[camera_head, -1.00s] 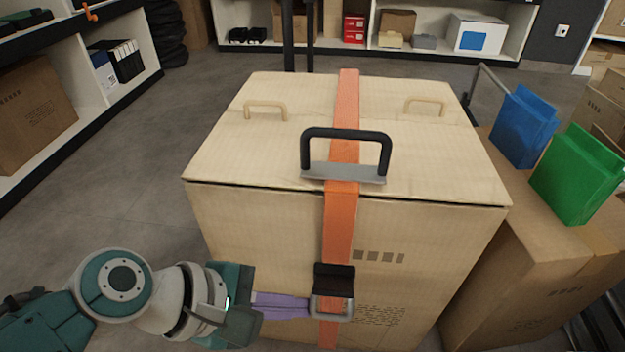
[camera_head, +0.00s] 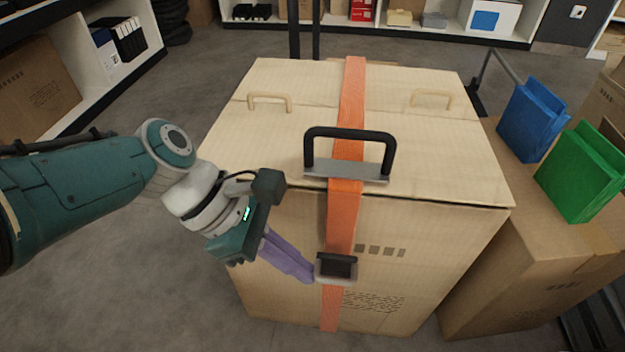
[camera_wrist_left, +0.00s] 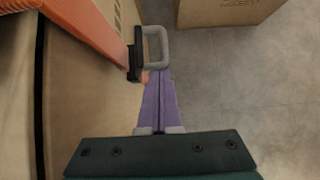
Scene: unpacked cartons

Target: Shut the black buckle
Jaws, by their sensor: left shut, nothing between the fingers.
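The black buckle (camera_head: 337,266) sits on the orange strap (camera_head: 343,215), on the front face of the large carton. A grey metal frame (camera_head: 322,277) shows around its lower part. In the left wrist view the buckle's black part (camera_wrist_left: 135,62) lies against the strap, and the grey frame (camera_wrist_left: 164,44) sticks out from the carton's face. My left gripper (camera_head: 308,278) has purple fingers, shut and empty, angled down with tips at the frame's left side. In the left wrist view the fingertips (camera_wrist_left: 157,74) are right by the frame; contact is hard to tell. My right gripper is out of view.
The large carton (camera_head: 450,160) has a black handle (camera_head: 350,135) on its top. A smaller carton (camera_head: 510,270) stands close on the right with blue (camera_head: 532,120) and green (camera_head: 582,170) items on it. Floor is clear at lower left.

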